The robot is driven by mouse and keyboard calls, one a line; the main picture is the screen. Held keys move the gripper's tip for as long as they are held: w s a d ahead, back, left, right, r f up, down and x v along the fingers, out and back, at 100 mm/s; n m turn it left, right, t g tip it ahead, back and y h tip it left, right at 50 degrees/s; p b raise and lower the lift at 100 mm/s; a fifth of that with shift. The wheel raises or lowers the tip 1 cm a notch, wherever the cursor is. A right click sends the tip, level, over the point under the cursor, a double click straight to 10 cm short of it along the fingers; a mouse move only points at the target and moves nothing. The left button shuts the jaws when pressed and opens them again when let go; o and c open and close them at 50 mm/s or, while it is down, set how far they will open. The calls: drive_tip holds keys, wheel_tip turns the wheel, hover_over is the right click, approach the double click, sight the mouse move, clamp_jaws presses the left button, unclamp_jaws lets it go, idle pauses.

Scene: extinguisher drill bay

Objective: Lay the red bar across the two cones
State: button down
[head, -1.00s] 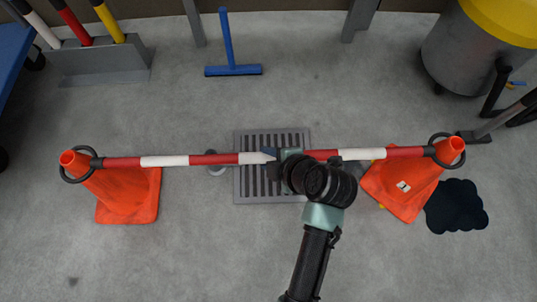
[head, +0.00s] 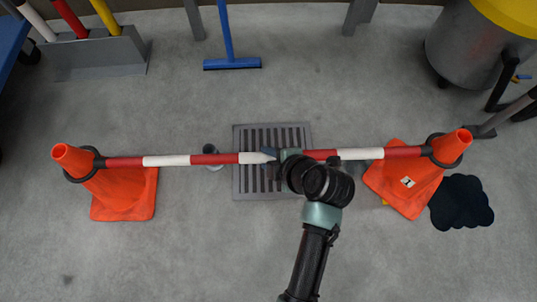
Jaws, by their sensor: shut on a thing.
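The red-and-white bar (head: 212,160) spans between two orange cones in the head view, with a dark ring at each end. The left ring (head: 84,166) is around the upper part of the left cone (head: 122,198), whose tip sticks out above it. The right ring (head: 439,150) is around the upper part of the right cone (head: 402,193), whose tip also sticks out. My gripper (head: 279,157) is shut on the bar near its middle, above the floor drain. My wrist hides part of the bar, and the fingertips are partly hidden.
A floor drain grate (head: 243,182) lies under the bar, with a small grey object (head: 211,151) beside it. A dark puddle-like patch (head: 460,205) is beside the right cone. A blue squeegee (head: 232,64) and a grey bin (head: 470,55) are farther back. Front floor is clear.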

drive_tip(key=c, duration=0.5)
unclamp_jaws()
drive_tip(key=p+v, duration=0.8)
drive_tip(key=v, duration=0.5)
drive_tip(key=shift+p, duration=0.4)
drive_tip(key=shift+w, duration=0.1)
